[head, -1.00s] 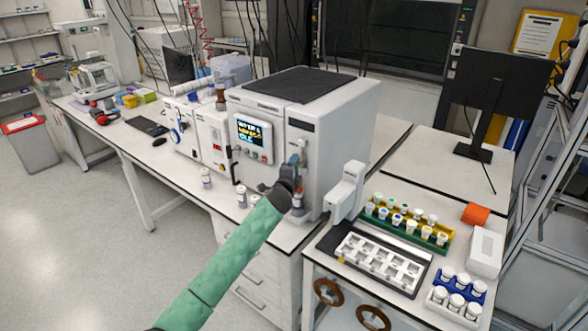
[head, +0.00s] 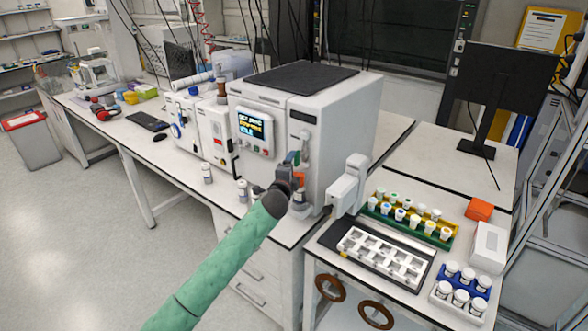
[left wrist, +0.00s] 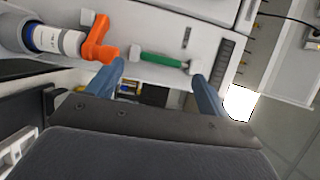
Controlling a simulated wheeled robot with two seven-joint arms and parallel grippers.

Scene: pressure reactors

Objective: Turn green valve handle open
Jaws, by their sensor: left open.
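The green valve handle (left wrist: 163,60) shows in the left wrist view as a bar lying across the picture, on the pale front of the reactor (head: 318,122). My left gripper (left wrist: 158,72) is open, with one blue-grey fingertip near each end of the green handle. I cannot tell whether the fingertips touch it. In the head view my left gripper (head: 292,168) is at the reactor's front right, and it hides most of the green handle. An orange handle (left wrist: 99,42) is beside the left fingertip in the wrist view, next to a labelled bottle (left wrist: 55,40). My right gripper is not in view.
A white device (head: 347,186) stands just right of the reactor. A black tray (head: 331,239) with a white rack and a vial rack (head: 410,223) are on the side table. Small bottles (head: 207,174) stand on the bench left of my arm.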

